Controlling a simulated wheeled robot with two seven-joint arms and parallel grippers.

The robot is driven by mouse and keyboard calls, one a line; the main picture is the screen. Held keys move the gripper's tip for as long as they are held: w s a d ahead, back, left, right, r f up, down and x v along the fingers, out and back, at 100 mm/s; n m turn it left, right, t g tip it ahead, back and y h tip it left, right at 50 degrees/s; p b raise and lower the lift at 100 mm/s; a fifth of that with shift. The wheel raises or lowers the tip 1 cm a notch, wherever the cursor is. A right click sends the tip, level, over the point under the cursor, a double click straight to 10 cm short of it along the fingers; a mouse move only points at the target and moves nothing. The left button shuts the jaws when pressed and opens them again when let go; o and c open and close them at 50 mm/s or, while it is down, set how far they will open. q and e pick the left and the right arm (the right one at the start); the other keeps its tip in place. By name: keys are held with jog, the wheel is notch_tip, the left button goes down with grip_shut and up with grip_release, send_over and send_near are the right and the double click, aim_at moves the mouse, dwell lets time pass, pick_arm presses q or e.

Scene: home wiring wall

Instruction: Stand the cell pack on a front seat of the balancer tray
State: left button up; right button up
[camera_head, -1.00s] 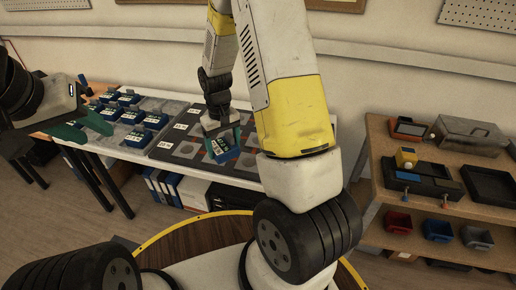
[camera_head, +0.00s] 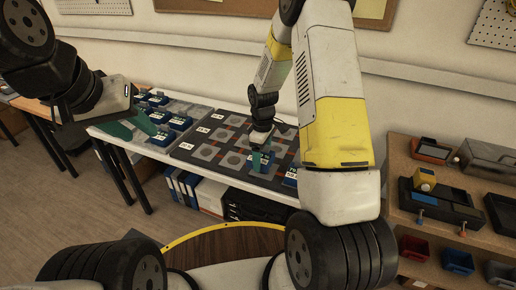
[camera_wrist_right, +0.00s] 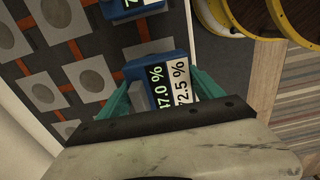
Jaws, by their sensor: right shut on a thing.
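The blue cell pack (camera_wrist_right: 178,62) is between the green fingers of my right gripper (camera_wrist_right: 166,88) in the right wrist view. A dark label reading 47.0 % and a white one reading 72.5 % face the camera. In the head view my right gripper (camera_head: 262,160) is shut on it at the front part of the dark balancer tray (camera_head: 185,146), which has grey round seats and orange strips. I cannot tell whether the pack touches the tray. My left gripper (camera_head: 134,127) is open and empty, left of the tray.
Another blue pack (camera_head: 291,177) sits on the tray's front right; one also shows in the right wrist view (camera_wrist_right: 130,8). Several blue packs stand on the table at left (camera_head: 180,122). A wooden bench with bins (camera_head: 458,260) is at right. Several seats are empty.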

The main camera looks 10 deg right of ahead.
aim_at(266, 162)
jog(key=shift+w+d+f, duration=0.1)
jog(key=shift+w+d, duration=0.15)
jog(key=shift+d, duration=0.45)
jog(key=shift+f, duration=1.7)
jog(key=shift+f, duration=0.15)
jog(key=o, duration=1.6)
